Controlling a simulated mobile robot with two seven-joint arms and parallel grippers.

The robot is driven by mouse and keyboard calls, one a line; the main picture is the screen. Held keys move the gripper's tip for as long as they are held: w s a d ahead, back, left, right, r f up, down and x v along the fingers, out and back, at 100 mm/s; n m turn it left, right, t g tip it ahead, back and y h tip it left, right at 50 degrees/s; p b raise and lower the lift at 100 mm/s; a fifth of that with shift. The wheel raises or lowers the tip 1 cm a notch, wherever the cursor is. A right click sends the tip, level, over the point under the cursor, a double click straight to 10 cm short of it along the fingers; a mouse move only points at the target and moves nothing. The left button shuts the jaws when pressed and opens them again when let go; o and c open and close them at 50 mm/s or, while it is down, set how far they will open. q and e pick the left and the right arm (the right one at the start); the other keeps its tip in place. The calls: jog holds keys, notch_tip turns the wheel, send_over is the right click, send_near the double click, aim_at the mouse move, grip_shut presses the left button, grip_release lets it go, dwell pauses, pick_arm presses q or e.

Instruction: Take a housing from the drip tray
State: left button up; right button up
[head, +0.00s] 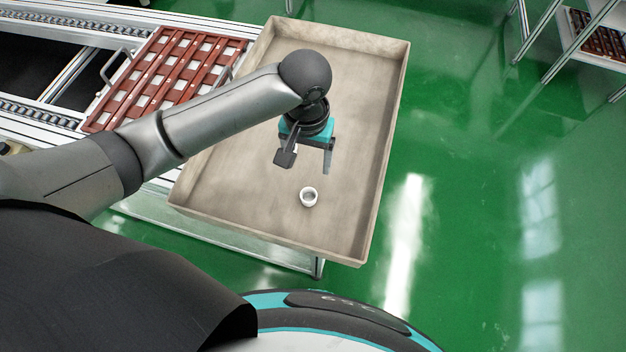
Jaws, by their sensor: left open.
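The drip tray (355,220) is a large beige rectangular tray with raised walls. One housing (309,197), a small white ring-shaped cup, stands on the tray floor near its front. My left gripper (308,166) is over the tray, just behind the housing in the picture. Its fingers are apart and nothing shows between them. It is apart from the housing in the picture; its height above the tray floor is hard to tell. My left arm hides part of the tray's left side. My right gripper does not show.
A red-brown slotted carrier (171,72) with pale pieces and a handle lies on the conveyor (60,118) to the left of the tray. The green floor (470,180) is free to the right. A metal rack (590,35) stands at the top right.

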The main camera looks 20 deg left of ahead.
pick_arm(q)
jog(key=b, duration=0.2)
send_over(309, 199)
notch_tip(309, 199, down, 6)
notch_tip(309, 199, down, 3)
jog(key=shift+a+f, duration=0.1)
jog(key=shift+f+b, duration=0.3)
jog(key=shift+f, duration=0.1)
notch_tip(309, 199, down, 5)
jog(key=shift+r+b, duration=0.15)
jog(key=shift+b, duration=0.65)
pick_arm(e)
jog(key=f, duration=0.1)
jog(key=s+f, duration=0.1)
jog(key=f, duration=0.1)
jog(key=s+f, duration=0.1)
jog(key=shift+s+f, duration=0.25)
pick_arm(q)
grip_shut()
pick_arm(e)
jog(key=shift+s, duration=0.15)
